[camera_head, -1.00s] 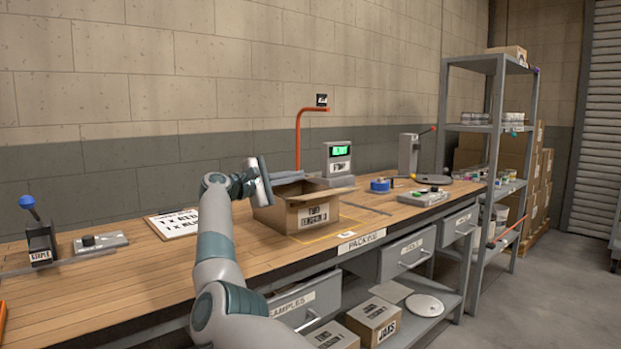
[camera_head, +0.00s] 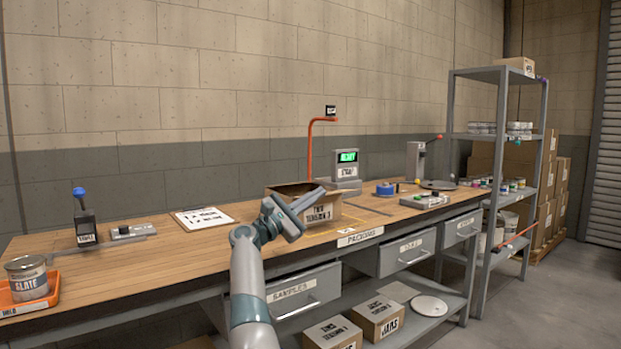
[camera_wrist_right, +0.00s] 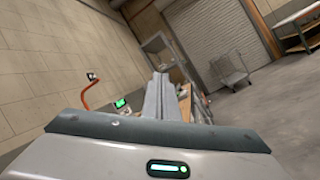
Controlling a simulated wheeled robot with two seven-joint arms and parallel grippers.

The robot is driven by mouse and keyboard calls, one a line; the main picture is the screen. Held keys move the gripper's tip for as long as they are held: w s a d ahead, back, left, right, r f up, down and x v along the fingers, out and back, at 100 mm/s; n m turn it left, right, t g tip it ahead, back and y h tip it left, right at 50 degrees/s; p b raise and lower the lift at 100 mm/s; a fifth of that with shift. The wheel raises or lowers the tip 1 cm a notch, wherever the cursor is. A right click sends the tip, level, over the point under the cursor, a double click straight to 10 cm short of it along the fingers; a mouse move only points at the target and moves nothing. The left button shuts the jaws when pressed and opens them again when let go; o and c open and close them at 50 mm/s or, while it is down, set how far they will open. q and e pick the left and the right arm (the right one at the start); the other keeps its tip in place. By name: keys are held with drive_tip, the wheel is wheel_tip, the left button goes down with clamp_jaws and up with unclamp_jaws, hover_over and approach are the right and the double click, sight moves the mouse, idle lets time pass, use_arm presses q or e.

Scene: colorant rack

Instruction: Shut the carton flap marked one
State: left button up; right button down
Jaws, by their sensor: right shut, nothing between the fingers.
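The cardboard carton (camera_head: 326,214) stands on the packing bench, its printed label facing me. Its top is partly hidden by my right gripper, and a brown flap edge (camera_head: 290,188) shows at the back left. I cannot read a flap marked one or tell how each flap lies. My right gripper (camera_head: 314,196) is shut and empty, in front of the carton's left side and at its rim height; contact cannot be told. Its closed fingers also show in the wrist view (camera_wrist_right: 162,97), where the carton cannot be made out. My left gripper is not in view.
A scale (camera_head: 345,172) with a green display and an orange post (camera_head: 310,150) stand behind the carton. Blue tape (camera_head: 386,189) lies right of it. A paint can (camera_head: 27,278) sits in an orange tray (camera_head: 50,293) at left.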

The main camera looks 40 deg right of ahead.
drive_tip(key=s+a+f+m+t+y, duration=0.2)
drive_tip(key=a+f+m+t+y, duration=0.4)
drive_tip(key=a+f+m+t, duration=0.4)
drive_tip(key=s+a+f+m+t+y, duration=0.2)
drive_tip(key=a+f+m+t+y, duration=0.5)
drive_tip(key=a, duration=0.6)
drive_tip(key=s+a+f+m+t+y, duration=0.1)
drive_tip(key=a+f+m+t+y, duration=0.4)
drive_tip(key=a+f+m+t, duration=0.45)
drive_tip(key=s+a+f+n+g+y, duration=0.2)
drive_tip(key=s+a+f+n+y, duration=0.25)
drive_tip(key=s+a+n, duration=0.2)
drive_tip(key=s+a+f+n+g+y, duration=0.1)
drive_tip(key=s+a+f+n+y, duration=0.2)
drive_tip(key=s+a+f+n, duration=0.35)
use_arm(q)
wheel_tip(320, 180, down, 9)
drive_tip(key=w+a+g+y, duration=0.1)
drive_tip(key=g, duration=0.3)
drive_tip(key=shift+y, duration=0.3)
use_arm(e)
drive_tip(key=s+a+f+n+g+y, duration=0.1)
drive_tip(key=s+a+n, duration=0.3)
drive_tip(key=s, duration=0.5)
drive_tip(key=s+a+f+n+g+y, duration=0.1)
drive_tip(key=s+a+f+n+g, duration=0.2)
drive_tip(key=s+a, duration=0.6)
drive_tip(key=shift+s+a+n+g+y, duration=0.2)
drive_tip(key=shift+n+g+y, duration=0.15)
drive_tip(key=shift+g, duration=0.5)
